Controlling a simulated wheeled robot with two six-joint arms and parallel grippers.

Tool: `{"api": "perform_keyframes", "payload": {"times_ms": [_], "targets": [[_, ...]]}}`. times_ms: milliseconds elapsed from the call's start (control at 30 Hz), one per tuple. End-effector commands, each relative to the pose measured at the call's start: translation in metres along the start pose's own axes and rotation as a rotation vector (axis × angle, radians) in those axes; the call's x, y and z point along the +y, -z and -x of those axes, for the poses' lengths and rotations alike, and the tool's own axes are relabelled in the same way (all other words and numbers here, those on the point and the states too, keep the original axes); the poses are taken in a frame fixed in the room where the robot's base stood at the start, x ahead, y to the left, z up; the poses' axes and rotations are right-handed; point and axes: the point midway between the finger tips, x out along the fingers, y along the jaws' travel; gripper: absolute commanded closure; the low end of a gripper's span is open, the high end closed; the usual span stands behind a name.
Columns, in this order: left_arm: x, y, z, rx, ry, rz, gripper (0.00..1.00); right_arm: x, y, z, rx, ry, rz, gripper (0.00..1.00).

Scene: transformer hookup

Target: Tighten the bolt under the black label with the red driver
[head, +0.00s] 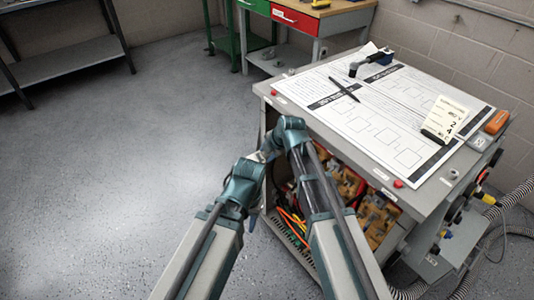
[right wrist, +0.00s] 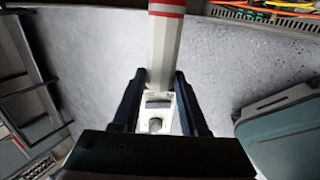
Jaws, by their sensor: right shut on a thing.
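In the right wrist view my right gripper (right wrist: 163,82) is shut on a pale rod-shaped tool with red bands (right wrist: 166,40). It looks like the red driver, but its tip is out of view. In the head view both my arms reach up to the near left side of the grey cabinet (head: 425,200). The right gripper is hard to make out there, behind the arm links. My left gripper (head: 253,221) shows only as a small part beside the cabinet's open front, and its jaws are not clear. I cannot make out the bolt or its black label.
The cabinet top holds a printed sheet (head: 375,125), a black pen (head: 344,89), a paper tag (head: 445,118) and an orange device (head: 496,122). Its open front shows colored wires and parts. Hoses (head: 470,272) lie at the right. The floor at left is clear up to a shelf (head: 75,69).

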Motion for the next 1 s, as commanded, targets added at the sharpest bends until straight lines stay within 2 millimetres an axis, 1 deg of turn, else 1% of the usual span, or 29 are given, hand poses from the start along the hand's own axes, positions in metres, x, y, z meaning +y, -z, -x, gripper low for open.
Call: {"api": "perform_keyframes", "payload": {"times_ms": [467, 1000], "targets": [[0.0, 0.0, 0.0, 0.0, 0.0, 0.0, 0.6, 0.0, -0.001, 0.0, 0.0, -0.001, 0.0, 1.0], [0.0, 0.0, 0.0, 0.0, 0.0, 0.0, 0.6, 0.001, -0.011, 0.0, 0.0, -0.001, -0.001, 1.0]]}}
